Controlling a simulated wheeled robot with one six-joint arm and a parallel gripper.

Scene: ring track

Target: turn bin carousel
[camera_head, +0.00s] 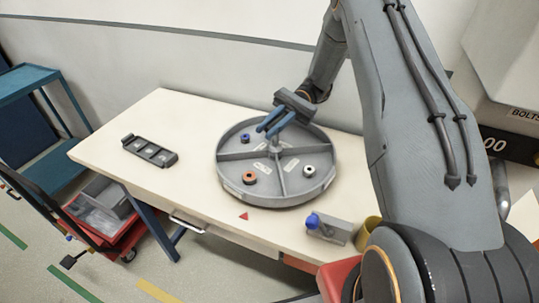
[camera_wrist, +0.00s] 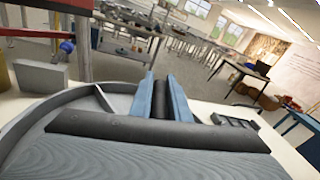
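The bin carousel (camera_head: 232,190) is a round grey tray on the table, split by dividers into compartments with pale labels. A blue part (camera_head: 245,138) lies at the back left, a copper ring (camera_head: 249,177) at the front left and a white ring (camera_head: 309,171) at the right. A red triangle (camera_head: 243,216) marks the table in front of it. My gripper (camera_head: 270,130) is over the carousel's back part, its blue fingers apart. I cannot tell whether they touch a divider. The wrist view shows the fingers (camera_wrist: 163,82) with a dark area between them, and the carousel rim (camera_wrist: 45,104).
A dark tray (camera_head: 149,151) lies on the table (camera_head: 130,185) at left. A grey block with a blue knob (camera_head: 330,228) and a yellow cup (camera_head: 367,232) stand at front right. A blue cart (camera_head: 25,82) is at far left. The table between tray and carousel is clear.

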